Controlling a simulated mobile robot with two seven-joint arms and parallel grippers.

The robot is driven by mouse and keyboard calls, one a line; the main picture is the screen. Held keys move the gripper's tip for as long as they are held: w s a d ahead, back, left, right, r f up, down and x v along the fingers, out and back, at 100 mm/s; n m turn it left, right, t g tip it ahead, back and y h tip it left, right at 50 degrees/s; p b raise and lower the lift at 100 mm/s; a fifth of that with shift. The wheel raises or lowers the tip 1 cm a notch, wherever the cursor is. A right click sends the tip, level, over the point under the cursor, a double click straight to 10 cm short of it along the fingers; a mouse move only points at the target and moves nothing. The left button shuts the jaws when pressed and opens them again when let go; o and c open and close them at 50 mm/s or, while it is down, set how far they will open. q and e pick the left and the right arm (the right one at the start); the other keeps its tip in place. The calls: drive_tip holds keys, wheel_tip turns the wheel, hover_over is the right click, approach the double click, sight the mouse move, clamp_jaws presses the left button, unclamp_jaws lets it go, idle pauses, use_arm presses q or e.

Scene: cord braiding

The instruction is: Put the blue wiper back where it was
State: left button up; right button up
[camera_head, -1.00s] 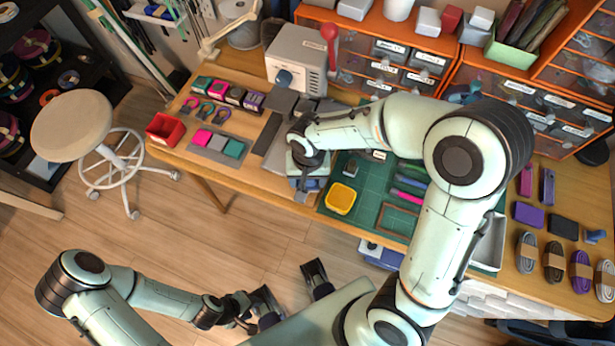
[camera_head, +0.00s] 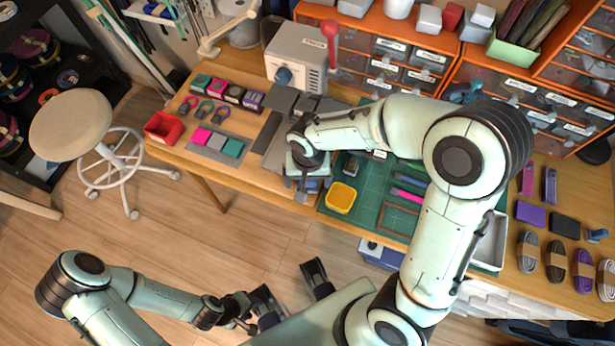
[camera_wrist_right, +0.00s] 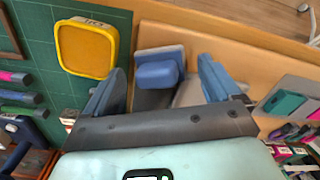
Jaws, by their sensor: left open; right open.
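The blue wiper (camera_wrist_right: 158,72) shows in the right wrist view as a blue block with a paler strip along one side. It lies between the spread fingers of my right gripper (camera_wrist_right: 160,88), with gaps on both sides. In the head view, my right gripper (camera_head: 307,186) points down over the bench at the left edge of the green mat, and its wrist hides most of what is below. Whether the wiper touches the bench is hard to tell. My left gripper (camera_head: 293,290) is open and empty, low in front of the bench.
A yellow dish (camera_head: 340,197) sits on the green cutting mat (camera_head: 350,225), close to my right gripper. Colored pens (camera_head: 408,187) lie further right on the mat. A red bin (camera_head: 165,129) and colored swatches (camera_head: 216,142) are to the left. Bare wood shows along the front edge.

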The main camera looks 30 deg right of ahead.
use_arm(q)
drive_tip(key=r+p, duration=0.2)
drive_tip(key=shift+w+r, duration=0.35)
drive_tip(key=shift+r, duration=0.05)
use_arm(e)
wheel_tip(320, 180, up, 13)
drive_tip(key=shift+f, duration=0.1)
